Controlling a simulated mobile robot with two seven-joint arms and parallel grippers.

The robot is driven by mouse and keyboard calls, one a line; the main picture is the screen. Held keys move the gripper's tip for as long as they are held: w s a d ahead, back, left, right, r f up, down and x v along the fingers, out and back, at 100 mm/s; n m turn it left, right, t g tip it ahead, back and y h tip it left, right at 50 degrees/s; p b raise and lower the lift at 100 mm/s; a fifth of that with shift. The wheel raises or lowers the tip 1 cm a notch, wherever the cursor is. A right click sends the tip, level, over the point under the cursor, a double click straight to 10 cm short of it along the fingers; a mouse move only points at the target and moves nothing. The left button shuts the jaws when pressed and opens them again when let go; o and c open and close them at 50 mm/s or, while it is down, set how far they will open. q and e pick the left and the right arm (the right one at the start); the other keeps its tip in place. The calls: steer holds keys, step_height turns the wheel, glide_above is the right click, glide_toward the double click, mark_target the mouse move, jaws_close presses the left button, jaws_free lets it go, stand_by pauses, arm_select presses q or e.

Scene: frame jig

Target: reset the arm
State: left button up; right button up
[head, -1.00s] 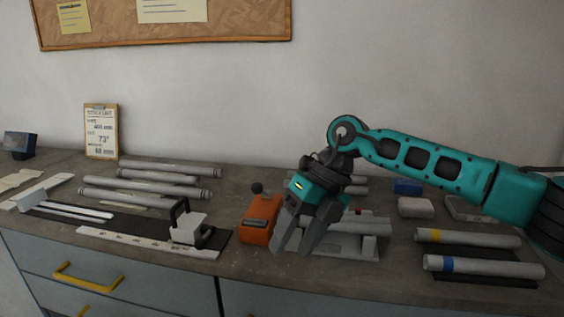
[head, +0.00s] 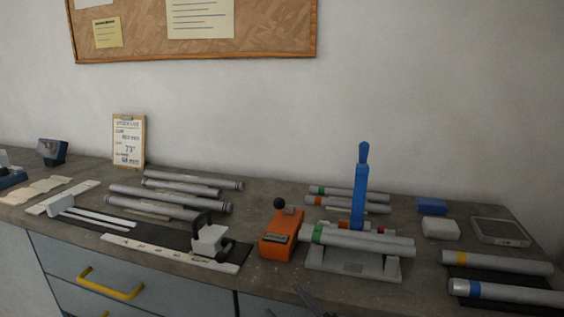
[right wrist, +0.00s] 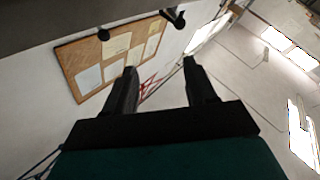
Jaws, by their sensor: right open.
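My right gripper (head: 314,298) shows only as dark fingertips at the bottom edge of the head view, in front of the bench. In the right wrist view my right gripper (right wrist: 161,70) is open, its two fingers apart with nothing between them. Behind the fingers are the wall and the cork board (right wrist: 105,62). The rest of the right arm is out of the head view. My left gripper is not in view.
A grey jig (head: 352,267) holds a green-banded tube (head: 365,241), with a blue lever (head: 360,195) upright behind. An orange block (head: 281,238) stands left of it. Loose tubes (head: 170,199) lie left; banded tubes (head: 500,262) lie right. A clipboard (head: 128,141) leans on the wall.

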steer(key=s+d+f+m+g+h, duration=0.2)
steer(key=s+d+f+m+h, duration=0.3)
steer(key=f, duration=0.6)
steer(key=s+d+f+m+g+h, duration=0.3)
steer(key=s+d+f+m+h, duration=0.3)
steer(key=s+d+f, duration=0.4)
steer(key=shift+d+f, duration=0.35)
steer(key=shift+d, duration=0.25)
